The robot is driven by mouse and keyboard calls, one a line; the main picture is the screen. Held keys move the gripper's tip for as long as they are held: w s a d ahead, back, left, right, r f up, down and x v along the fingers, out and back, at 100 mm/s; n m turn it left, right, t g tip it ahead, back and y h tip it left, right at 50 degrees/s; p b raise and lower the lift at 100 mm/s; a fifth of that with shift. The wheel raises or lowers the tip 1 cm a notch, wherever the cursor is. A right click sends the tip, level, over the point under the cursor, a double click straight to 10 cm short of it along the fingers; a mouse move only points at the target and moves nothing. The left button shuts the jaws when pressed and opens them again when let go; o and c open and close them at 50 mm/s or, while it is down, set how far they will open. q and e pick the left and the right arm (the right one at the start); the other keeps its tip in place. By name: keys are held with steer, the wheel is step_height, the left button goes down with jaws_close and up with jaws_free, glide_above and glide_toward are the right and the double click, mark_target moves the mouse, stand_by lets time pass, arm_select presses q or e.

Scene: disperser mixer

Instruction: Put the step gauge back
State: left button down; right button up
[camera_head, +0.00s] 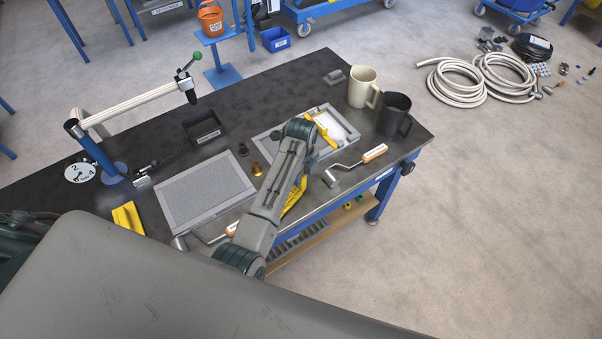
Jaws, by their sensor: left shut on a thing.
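My left arm reaches over the dark worktable (275,89) from the front. Its gripper (312,134) is at the grey-framed tray with a white filling (342,128) and is mostly hidden behind its own wrist. A narrow yellow piece, which looks like the step gauge (324,130), shows at the gripper, over the white filling. The gripper is shut on it; whether it touches the filling I cannot tell. Another yellow block (128,217) lies at the table's left front. My right gripper is not in view.
A grey framed panel (205,190) lies left of my arm. A trowel (357,164) lies near the front edge. A cream jug (362,87) and a dark jug (394,114) stand right. A black bin (203,128) and a blue post (93,150) stand left.

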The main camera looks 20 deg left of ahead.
arm_select(q)
steer(key=shift+f, duration=0.15)
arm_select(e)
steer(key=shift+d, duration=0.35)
arm_select(q)
steer(key=shift+f, duration=0.35)
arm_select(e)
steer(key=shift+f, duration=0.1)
arm_select(q)
steer(key=shift+f, duration=0.25)
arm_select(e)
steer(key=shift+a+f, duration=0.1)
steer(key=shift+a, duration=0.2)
arm_select(q)
steer(key=c, duration=1.1)
jaws_free()
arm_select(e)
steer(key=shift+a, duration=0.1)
arm_select(q)
steer(key=shift+r, duration=0.15)
